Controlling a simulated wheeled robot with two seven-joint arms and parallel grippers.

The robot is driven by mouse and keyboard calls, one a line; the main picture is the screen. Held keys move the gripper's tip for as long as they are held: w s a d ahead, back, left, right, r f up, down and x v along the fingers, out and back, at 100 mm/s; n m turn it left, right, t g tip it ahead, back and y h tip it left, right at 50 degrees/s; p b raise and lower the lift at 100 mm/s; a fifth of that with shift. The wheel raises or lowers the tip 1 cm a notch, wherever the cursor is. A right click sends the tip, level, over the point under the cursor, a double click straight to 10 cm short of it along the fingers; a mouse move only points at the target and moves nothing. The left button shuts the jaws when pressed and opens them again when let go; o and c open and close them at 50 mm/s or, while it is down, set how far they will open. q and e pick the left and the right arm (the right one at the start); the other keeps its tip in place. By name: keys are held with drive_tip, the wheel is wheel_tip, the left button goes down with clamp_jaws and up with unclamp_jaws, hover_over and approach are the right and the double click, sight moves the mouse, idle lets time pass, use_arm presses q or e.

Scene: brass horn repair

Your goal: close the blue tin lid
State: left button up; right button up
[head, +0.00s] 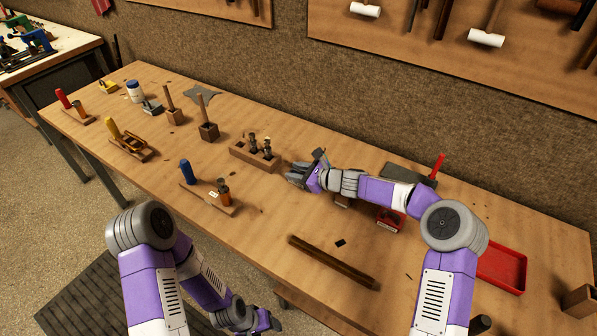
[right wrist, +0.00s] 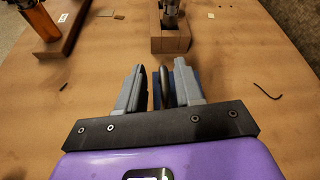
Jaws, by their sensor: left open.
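My right gripper (head: 297,177) is low over the middle of the bench, just right of the wooden block with metal tools. In the right wrist view its two fingers (right wrist: 161,90) stand apart. A blue surface (right wrist: 180,76), perhaps the blue tin, shows in and beyond the gap, with a dark upright curved piece (right wrist: 166,88) between the fingers. I cannot tell whether they grip anything. The tin and its lid are mostly hidden by this gripper, so the lid's angle is unclear. My left gripper (head: 272,320) is open and empty, low at the bottom of the head view.
The wooden tool block (right wrist: 170,38) stands just ahead of my right gripper. A rack with a blue-handled tool (head: 210,199) lies to its left. A dark bar (head: 333,262), a red box (head: 389,220) and a red tray (head: 503,266) lie nearer and right. Bench around the bar is mostly clear.

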drive_tip(key=shift+d, duration=0.25)
drive_tip(key=shift+s+d+r, duration=0.1)
drive_tip(key=shift+d, duration=0.15)
drive_tip(key=p+v, duration=0.1)
drive_tip(key=v, duration=0.5)
drive_tip(key=shift+s+d+r, duration=0.15)
drive_tip(key=shift+s+d, duration=0.05)
drive_tip(key=shift+s, duration=0.1)
